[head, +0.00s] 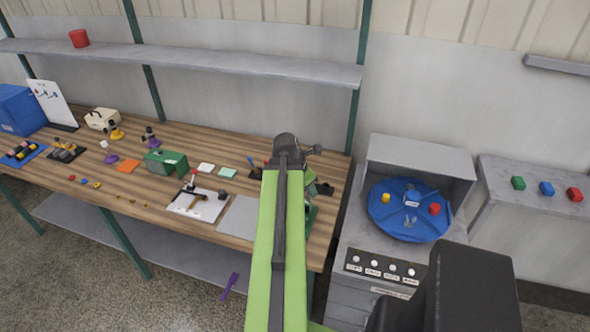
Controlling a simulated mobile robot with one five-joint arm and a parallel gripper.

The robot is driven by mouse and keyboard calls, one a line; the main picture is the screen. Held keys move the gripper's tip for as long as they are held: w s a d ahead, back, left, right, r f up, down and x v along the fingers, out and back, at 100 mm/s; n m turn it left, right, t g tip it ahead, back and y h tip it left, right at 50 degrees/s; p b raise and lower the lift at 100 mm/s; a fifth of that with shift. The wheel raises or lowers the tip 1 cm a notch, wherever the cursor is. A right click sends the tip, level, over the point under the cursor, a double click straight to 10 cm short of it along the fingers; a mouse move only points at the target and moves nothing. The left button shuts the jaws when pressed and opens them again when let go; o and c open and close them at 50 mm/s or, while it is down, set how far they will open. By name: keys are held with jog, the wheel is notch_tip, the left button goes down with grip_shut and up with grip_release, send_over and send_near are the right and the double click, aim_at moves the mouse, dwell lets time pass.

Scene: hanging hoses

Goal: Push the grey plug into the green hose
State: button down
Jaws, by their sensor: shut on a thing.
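My green arm reaches up the middle of the head view and ends in a dark joint over the right end of the workbench. The arm hides my gripper, so I cannot see its jaws or what is between them. I cannot make out the grey plug or the green hose. A small dark shape (324,188) shows just right of my arm on the bench, too small to identify. A strip of green (309,214) shows beside the arm near the bench's front edge and is mostly hidden.
The wooden workbench (135,185) holds a green box (166,162), a white board (198,206) and a grey plate (240,218). A grey shelf (200,60) hangs above. At right stands a grey cabinet with a blue round tray (390,222). A purple piece (229,285) is low, left of my arm.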

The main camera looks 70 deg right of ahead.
jog(key=w+a+r+m+g+p, duration=0.1)
jog(key=w+r+m+p, duration=0.2)
jog(key=r+p, duration=0.3)
jog(key=shift+w+a+r+y+p, duration=0.2)
jog(key=shift+w+r+y+p, duration=0.25)
jog(key=shift+r, duration=0.45)
jog(key=shift+w+f, duration=0.1)
notch_tip(320, 180, down, 6)
jog(key=b, duration=0.6)
jog(key=shift+f+b, duration=1.7)
jog(key=shift+b, duration=0.1)
jog(key=c, duration=1.1)
grip_release()
jog(key=shift+r, duration=0.1)
